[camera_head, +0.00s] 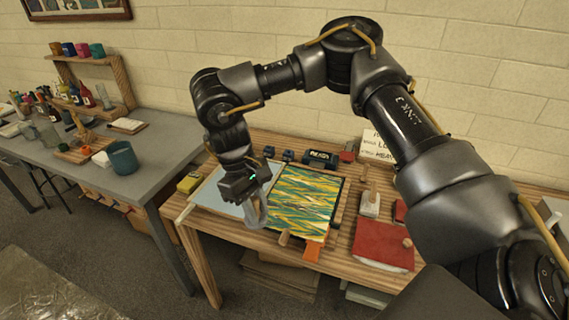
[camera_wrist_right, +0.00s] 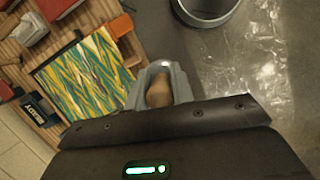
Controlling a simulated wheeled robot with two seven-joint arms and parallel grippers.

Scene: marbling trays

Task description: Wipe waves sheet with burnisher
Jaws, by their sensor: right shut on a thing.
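The waves sheet (camera_head: 305,203), with green, yellow and white wavy streaks, lies flat on the wooden table. It also shows in the right wrist view (camera_wrist_right: 85,78). My right gripper (camera_head: 262,212) hangs over the left part of the sheet's area, near its front left side. In the right wrist view its grey fingers are shut around a brown, rounded wooden piece, which looks like the burnisher (camera_wrist_right: 158,92). In the head view the fingers hide the burnisher, and I cannot tell whether it touches the sheet. My left gripper is not in view.
A plain pale blue panel (camera_head: 215,197) lies left of the sheet. An orange piece (camera_head: 313,251) and a small wooden piece (camera_head: 285,238) are at its front edge. A red book (camera_head: 384,246) lies to the right. Small dark blocks (camera_head: 320,159) stand behind. A grey table (camera_head: 165,128) stands left.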

